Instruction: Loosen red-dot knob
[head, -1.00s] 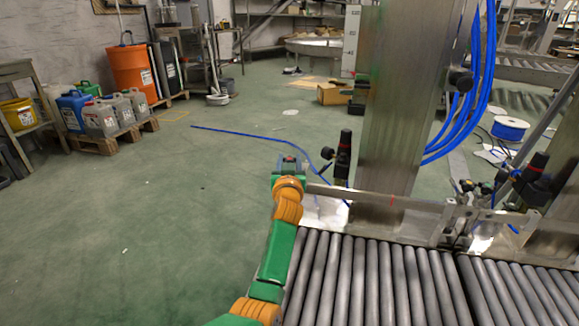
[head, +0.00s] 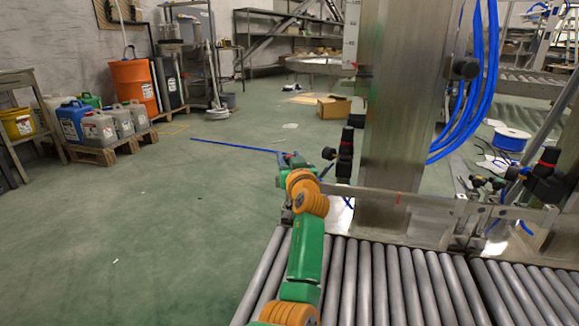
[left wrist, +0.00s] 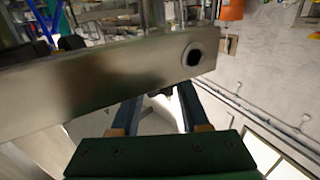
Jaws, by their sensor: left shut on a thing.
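My left gripper (head: 290,160) is at the left end of a flat metal rail (head: 400,203) beside the steel column, above the rollers. In the left wrist view the rail (left wrist: 80,90) crosses in front of the fingers (left wrist: 160,100); it has a round dark hole near its end. The fingers are shut on a small dark thing, mostly hidden behind the rail; it appears to be the knob, but no red dot shows clearly. A black knob-topped part (head: 346,148) stands just right of the gripper, apart from it. My right gripper is not in view.
The roller conveyor (head: 395,285) fills the lower right. The steel column (head: 400,110) with blue hoses (head: 484,90) rises behind the rail. A second black fitting with a red ring (head: 548,158) is at the far right.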

